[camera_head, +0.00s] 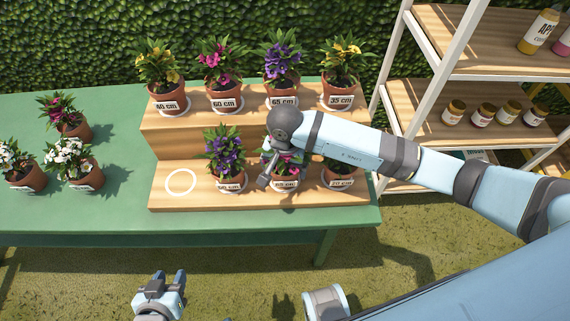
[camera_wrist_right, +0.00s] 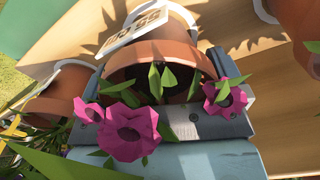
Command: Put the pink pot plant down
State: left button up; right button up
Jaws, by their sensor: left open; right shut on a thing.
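The pink pot plant (camera_head: 286,182), a terracotta pot with a height label, is at the lower step of the wooden stand (camera_head: 165,205), partly hidden by my right arm. My right gripper (camera_head: 268,168) is shut on it. In the right wrist view the pot (camera_wrist_right: 160,55) fills the space between the fingers, with pink flowers (camera_wrist_right: 128,130) hanging over them. I cannot tell whether its base touches the step. My left gripper (camera_head: 167,287) is open and empty, low in the head view, in front of the table.
A purple plant (camera_head: 225,155) stands just left and a 20 cm pot (camera_head: 338,178) just right on the lower step. Several plants stand on the upper step. An empty white ring (camera_head: 181,183) is at the lower step's left. Other plants stand on the green table (camera_head: 115,210).

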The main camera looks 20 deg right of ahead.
jog(key=shift+f, duration=0.2)
jog(key=o, duration=0.9)
jog(key=shift+r, duration=0.15)
jog(key=shift+r, duration=0.3)
notch_tip(320, 180, up, 10)
jog(key=shift+r, duration=0.75)
